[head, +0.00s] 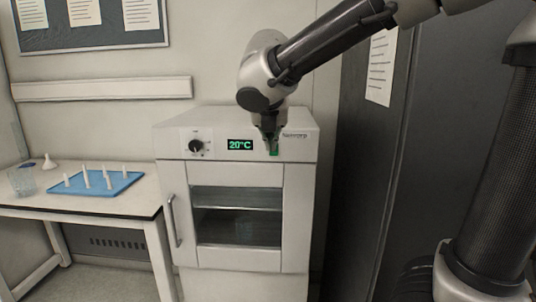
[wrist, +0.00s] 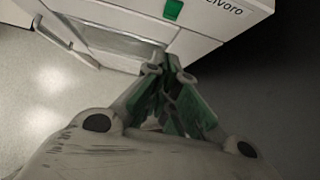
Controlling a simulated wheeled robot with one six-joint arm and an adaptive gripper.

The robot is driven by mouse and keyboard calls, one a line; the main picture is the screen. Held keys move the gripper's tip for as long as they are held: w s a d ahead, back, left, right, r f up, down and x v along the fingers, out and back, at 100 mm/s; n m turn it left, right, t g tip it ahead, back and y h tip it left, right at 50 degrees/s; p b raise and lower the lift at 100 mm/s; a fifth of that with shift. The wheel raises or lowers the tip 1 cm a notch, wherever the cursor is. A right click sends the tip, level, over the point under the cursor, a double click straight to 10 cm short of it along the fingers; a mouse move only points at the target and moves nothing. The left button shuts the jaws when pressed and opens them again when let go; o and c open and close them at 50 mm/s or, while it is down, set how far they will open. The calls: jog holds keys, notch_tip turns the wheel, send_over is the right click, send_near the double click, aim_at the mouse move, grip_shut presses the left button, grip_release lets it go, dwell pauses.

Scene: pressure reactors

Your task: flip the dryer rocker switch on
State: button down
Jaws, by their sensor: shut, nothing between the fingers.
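The dryer (head: 178,172) is a white cabinet with a glass door, and its front panel carries the controls. The rocker switch (head: 274,149) is a small green piece on the panel, right of the display (head: 240,145). It also shows in the wrist view (wrist: 173,9) near the top edge, left of the printed name. Its rocker position is too small to tell. My gripper (head: 269,138) is shut and empty, pointing down at the panel, and partly overlaps the switch area in the head view. In the wrist view the fingertips (wrist: 169,72) appear below the switch, apart from it.
A black knob (head: 196,146) is on the panel's left, and a door handle (head: 174,221) is below it. A white table (head: 70,207) with a blue pegged tray (head: 125,184) stands left. A dark cabinet (head: 425,140) stands right.

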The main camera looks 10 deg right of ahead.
aim_at(273, 155)
jog(key=shift+w+d+r+x, duration=0.15)
jog(key=shift+w+r+x, duration=0.2)
jog(key=shift+x, duration=1.8)
jog(key=shift+w+d+r+x, duration=0.1)
jog(key=shift+w+r+x, duration=0.2)
jog(key=shift+x, duration=1.8)
jog(key=shift+w+d+r+x, duration=0.15)
jog(key=shift+w+r+x, duration=0.2)
jog(key=shift+x, duration=1.8)
jog(key=shift+f, duration=0.1)
jog(key=shift+w, duration=0.1)
jog(key=shift+w+d+f, duration=0.15)
jog(key=shift+w+f, duration=0.1)
jog(key=shift+r, duration=0.2)
